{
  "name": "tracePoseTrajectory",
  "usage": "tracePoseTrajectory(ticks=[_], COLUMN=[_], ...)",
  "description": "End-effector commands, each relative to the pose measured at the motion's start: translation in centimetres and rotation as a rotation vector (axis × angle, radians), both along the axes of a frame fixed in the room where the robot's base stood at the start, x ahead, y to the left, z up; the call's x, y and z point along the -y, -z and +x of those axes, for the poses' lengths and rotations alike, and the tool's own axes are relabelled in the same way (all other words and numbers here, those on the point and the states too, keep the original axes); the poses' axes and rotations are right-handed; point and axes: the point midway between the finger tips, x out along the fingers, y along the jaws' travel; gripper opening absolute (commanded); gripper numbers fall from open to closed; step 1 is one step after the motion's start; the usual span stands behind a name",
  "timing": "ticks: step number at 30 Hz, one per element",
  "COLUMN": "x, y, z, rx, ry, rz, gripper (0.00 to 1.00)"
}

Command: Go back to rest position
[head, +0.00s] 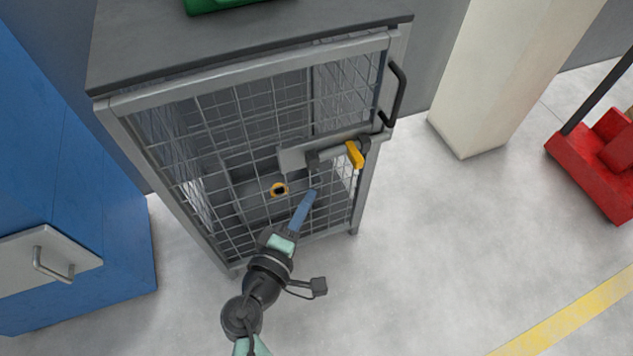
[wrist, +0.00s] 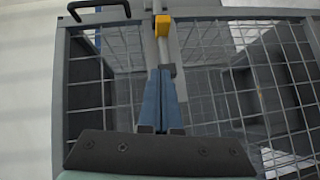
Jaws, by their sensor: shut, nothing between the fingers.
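My gripper (head: 307,203) is in front of the mesh door of a grey metal cage cabinet (head: 250,75) in the head view. Its two blue fingers are together with nothing between them. In the wrist view the shut fingers (wrist: 160,98) point at the cage door, below the latch. The latch has a yellow handle (head: 355,154), which also shows in the wrist view (wrist: 163,28). I cannot tell the exact gap between the fingertips and the mesh.
A black door handle (head: 397,95) juts out at the cage's right edge. A blue cabinet (head: 75,180) stands to the left, a pale pillar (head: 500,70) and a red object (head: 598,155) to the right. The floor (head: 430,260) at the right front is clear.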

Motion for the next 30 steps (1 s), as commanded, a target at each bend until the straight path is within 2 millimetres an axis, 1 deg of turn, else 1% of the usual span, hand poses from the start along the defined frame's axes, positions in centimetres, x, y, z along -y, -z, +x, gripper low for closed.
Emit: tracePoseTrajectory(ticks=[2,6,21,23,25,26,29,30], x=[-0.2,-0.4,-0.4,-0.3,0.0,0.2,1.1,1.4], y=[-0.1,-0.2,-0.1,-0.5,-2.0,-3.0,-8.2,-10.9], z=[-0.6,-0.9,-0.8,-0.6,0.3,0.9,3.3,4.4], rx=[-0.001,0.001,0.0,0.009,0.041,0.065,0.177,0.233], ry=[0.001,0.001,0.001,0.003,0.01,0.014,0.019,0.013], rz=[0.001,0.002,0.001,0.011,0.052,0.08,0.225,0.3], gripper=[0.0,0.0,0.0,0.0,0.0,0.0,0.0,0.0])
